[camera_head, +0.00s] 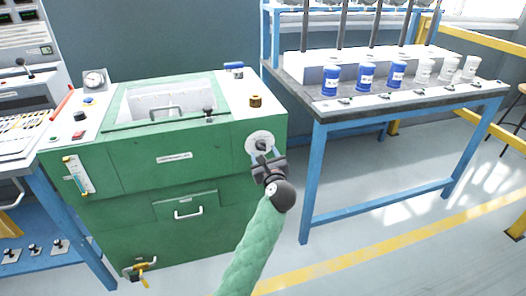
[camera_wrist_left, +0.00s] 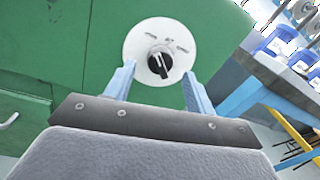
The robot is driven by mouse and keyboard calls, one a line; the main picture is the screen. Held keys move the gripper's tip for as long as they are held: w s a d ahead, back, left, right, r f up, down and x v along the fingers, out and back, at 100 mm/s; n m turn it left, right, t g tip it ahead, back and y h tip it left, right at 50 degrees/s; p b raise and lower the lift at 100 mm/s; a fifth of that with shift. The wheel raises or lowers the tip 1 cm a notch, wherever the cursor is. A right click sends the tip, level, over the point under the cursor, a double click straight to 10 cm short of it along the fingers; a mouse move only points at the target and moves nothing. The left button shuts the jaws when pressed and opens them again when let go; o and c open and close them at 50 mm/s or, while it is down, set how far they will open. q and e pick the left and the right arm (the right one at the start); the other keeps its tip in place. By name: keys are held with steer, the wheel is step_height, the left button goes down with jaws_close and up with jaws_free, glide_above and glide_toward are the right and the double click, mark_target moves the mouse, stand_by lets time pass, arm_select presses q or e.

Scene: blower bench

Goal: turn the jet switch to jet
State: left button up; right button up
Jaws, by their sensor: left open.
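The jet switch (camera_head: 261,145) is a black knob on a round white plate on the front right of the green machine (camera_head: 215,150). In the left wrist view the knob (camera_wrist_left: 158,64) points up and to the left, with small marks around it on the plate that are too small to read. My left gripper (camera_head: 265,158) is open in front of the plate. Its two blue fingers (camera_wrist_left: 158,84) stand apart, one on each side of the lower plate, with the knob seen between and beyond them. I cannot tell any contact. My right gripper is not in view.
A blue-framed table (camera_head: 415,101) with several blue and white jars stands to the right. The machine has a drawer handle (camera_head: 188,213) and a yellow-handled valve (camera_head: 140,270) low down. A bench with a panel stands at left. Floor right of my arm is clear.

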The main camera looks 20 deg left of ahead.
arm_select(q)
steer(key=shift+x, duration=1.35)
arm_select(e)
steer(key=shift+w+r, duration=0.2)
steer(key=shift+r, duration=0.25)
arm_select(q)
steer(key=c, duration=1)
